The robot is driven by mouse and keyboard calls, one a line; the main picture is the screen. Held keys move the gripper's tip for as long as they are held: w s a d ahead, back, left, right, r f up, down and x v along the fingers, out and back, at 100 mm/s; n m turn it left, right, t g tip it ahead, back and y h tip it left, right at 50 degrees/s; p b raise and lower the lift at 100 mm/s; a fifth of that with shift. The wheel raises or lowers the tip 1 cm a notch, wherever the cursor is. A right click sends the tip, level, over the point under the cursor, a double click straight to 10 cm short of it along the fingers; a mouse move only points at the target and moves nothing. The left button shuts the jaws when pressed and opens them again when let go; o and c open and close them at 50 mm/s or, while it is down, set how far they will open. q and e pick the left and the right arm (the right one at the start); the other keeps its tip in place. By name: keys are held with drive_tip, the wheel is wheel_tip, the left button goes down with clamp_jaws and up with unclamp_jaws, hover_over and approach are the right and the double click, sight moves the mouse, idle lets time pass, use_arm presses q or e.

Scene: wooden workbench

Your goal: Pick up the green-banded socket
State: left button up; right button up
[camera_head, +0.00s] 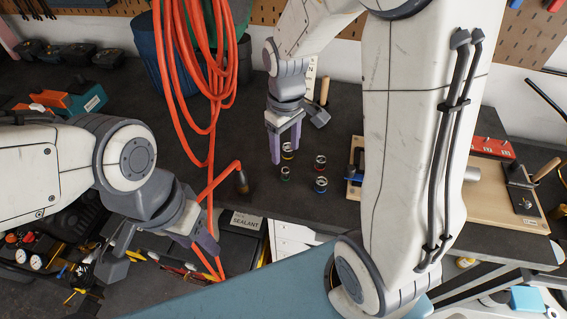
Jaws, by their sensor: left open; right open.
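The green-banded socket (285,173) is a small metal socket. It stands upright on the dark bench top, near the front of a small group of sockets. My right gripper (285,155) points down over the group with its fingers apart. Its fingertips are just behind the green-banded socket, around or close to a yellow-banded socket (288,151); I cannot tell whether they touch it. My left gripper (207,248) is low at the left, near the bench's front edge, away from the sockets. Its fingers are open and partly hidden by its own body.
A red-banded socket (320,161) and a blue-banded socket (320,185) stand close on the right. An orange hose (200,100) hangs down at the left. A wooden board with a clamp (521,190) lies at the right. The bench between hose and sockets is mostly clear.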

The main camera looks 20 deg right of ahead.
sight(285, 170)
wheel_tip(285, 170, down, 9)
drive_tip(key=shift+p, duration=0.6)
clamp_jaws()
